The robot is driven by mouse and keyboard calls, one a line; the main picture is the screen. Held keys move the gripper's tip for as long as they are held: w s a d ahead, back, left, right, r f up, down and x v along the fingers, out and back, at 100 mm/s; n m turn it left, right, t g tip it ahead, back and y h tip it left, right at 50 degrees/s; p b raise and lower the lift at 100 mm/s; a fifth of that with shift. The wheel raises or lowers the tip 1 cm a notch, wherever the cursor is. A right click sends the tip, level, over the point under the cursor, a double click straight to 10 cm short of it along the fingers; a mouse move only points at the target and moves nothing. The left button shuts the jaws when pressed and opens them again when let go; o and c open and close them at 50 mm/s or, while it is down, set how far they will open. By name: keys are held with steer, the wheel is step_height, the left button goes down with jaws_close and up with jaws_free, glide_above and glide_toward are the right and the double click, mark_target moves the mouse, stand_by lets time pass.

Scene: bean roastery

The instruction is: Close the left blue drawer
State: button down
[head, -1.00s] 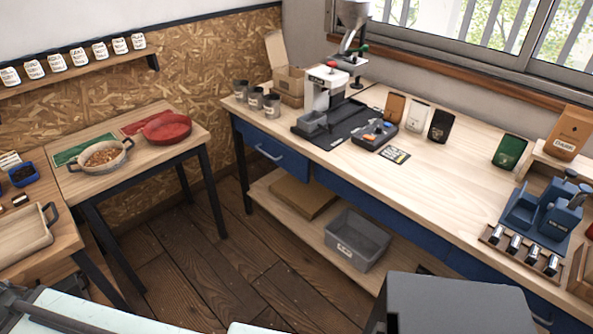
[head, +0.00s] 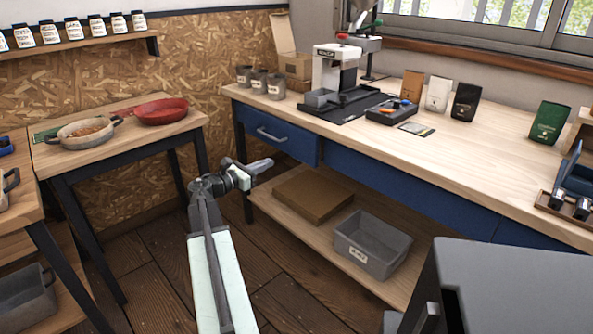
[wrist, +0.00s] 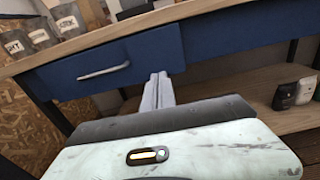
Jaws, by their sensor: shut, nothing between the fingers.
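The left blue drawer (head: 295,146) is under the left end of the long wooden workbench. Its front stands out a little from the blue panel to its right, so it looks partly open. Its pale bar handle (head: 271,135) faces the room. In the wrist view the drawer front (wrist: 150,58) fills the upper left, with the handle (wrist: 104,71) left of my fingers. My gripper (head: 265,165) is shut and empty, in front of and below the drawer. In the wrist view its fingers (wrist: 158,88) point toward the drawer's lower right part. I cannot tell whether they touch it.
Below the bench, a wooden shelf (head: 290,232) holds a flat brown box (head: 313,195) and a grey bin (head: 372,245). A side table (head: 130,135) with a pot and red pan stands left. A dark grey block (head: 510,285) is at lower right. Bare floor lies between.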

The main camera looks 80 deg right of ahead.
mark_target(304, 146)
steer(key=x, duration=1.4)
steer(key=shift+s+d+r, duration=0.2)
steer(key=shift+s+r, duration=0.1)
steer(key=shift+s, duration=0.15)
